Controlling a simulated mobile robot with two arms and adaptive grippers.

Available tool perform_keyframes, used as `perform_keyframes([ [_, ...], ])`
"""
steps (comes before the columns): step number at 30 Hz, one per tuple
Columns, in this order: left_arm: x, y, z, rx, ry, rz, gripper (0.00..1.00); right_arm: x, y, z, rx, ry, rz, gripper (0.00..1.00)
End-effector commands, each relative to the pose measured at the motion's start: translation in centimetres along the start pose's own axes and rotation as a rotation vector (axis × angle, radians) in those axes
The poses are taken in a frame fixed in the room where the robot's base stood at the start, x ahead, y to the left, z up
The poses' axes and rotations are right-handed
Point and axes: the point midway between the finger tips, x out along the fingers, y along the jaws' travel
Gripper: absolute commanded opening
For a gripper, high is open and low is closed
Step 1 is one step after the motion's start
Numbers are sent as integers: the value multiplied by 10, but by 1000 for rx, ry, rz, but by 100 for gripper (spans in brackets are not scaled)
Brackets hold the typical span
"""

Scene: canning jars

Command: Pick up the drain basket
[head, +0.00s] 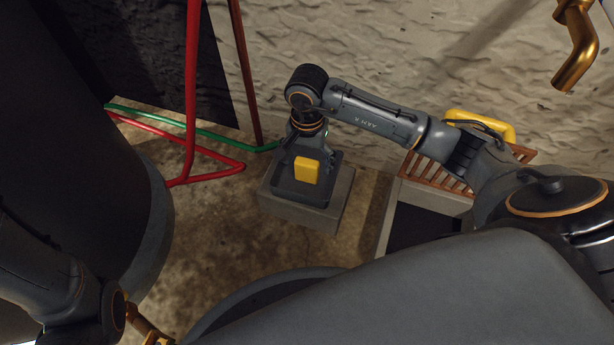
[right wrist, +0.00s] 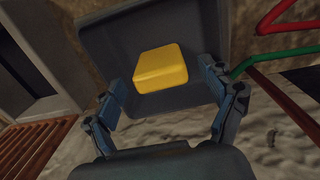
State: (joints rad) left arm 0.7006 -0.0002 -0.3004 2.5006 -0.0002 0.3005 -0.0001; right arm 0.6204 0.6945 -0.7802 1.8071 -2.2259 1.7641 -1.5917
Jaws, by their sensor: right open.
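A dark grey shallow tray-like container (head: 283,187), which I take to be the drain basket, sits on a pale block near the wall. A yellow block (head: 307,170) lies in it. In the right wrist view the dark container (right wrist: 208,25) and the yellow block (right wrist: 160,68) lie beyond the fingers. My right gripper (head: 309,147) points down over the container's far part. Its two fingers stand apart in the right wrist view (right wrist: 165,82), with nothing held between them. Whether they touch the container I cannot tell.
The pale block (head: 296,213) stands on bare brown floor (head: 225,235). Red pipes (head: 190,90) and a green pipe (head: 160,115) run to its left. Right of it are a wooden slatted rack (head: 440,178) and a yellow handle-like object (head: 508,131). A large dark drum stands left.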

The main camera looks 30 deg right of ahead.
Motion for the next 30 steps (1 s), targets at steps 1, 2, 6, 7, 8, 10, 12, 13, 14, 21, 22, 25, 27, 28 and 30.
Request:
perform_keyframes([
  [1, -5, 1, -2, 0, 0, 0, 50, 7, 0, 0, 0, -2, 1, 83],
  [2, -8, 2, -3, 0, 0, 0, 50, 11, 0, 1, 1, -2, 1, 83],
  [6, -22, 5, -8, 0, 1, 1, 50, 34, 0, 1, 0, -4, 0, 83],
  [7, -26, 6, -9, 0, 1, 1, 50, 39, 0, 1, 0, -3, 0, 83],
  [8, -28, 6, -10, 0, 1, 1, 50, 44, 0, 1, 0, -3, 0, 83],
  [10, -33, 7, -12, 0, 1, 1, 50, 50, 0, 1, 0, -3, 0, 83],
  [12, -34, 7, -12, 0, 1, 1, 50, 52, 0, 0, 1, -2, -1, 83],
  [13, -33, 7, -12, 0, 0, 1, 50, 52, 0, 0, 1, -1, -1, 83],
  [14, -33, 7, -12, 0, 0, 1, 50, 52, 0, 0, 0, -1, -1, 83],
  [21, -32, 7, -11, 0, 0, 1, 50, 50, 0, 0, 0, -1, 0, 65],
  [22, -32, 7, -11, 0, 0, 1, 50, 50, 0, 0, 0, -1, 0, 59],
  [25, -32, 7, -11, 0, -1, 1, 50, 50, 0, 0, 0, -1, 0, 38],
  [27, -32, 7, -11, 0, -1, 1, 50, 51, 0, 0, 0, -1, 0, 24],
  [28, -32, 7, -11, 0, -1, 1, 50, 51, 0, 0, 0, -1, 0, 21],
  [30, -32, 7, -11, 0, -1, 1, 50, 50, 0, 0, 0, -1, 0, 21],
])
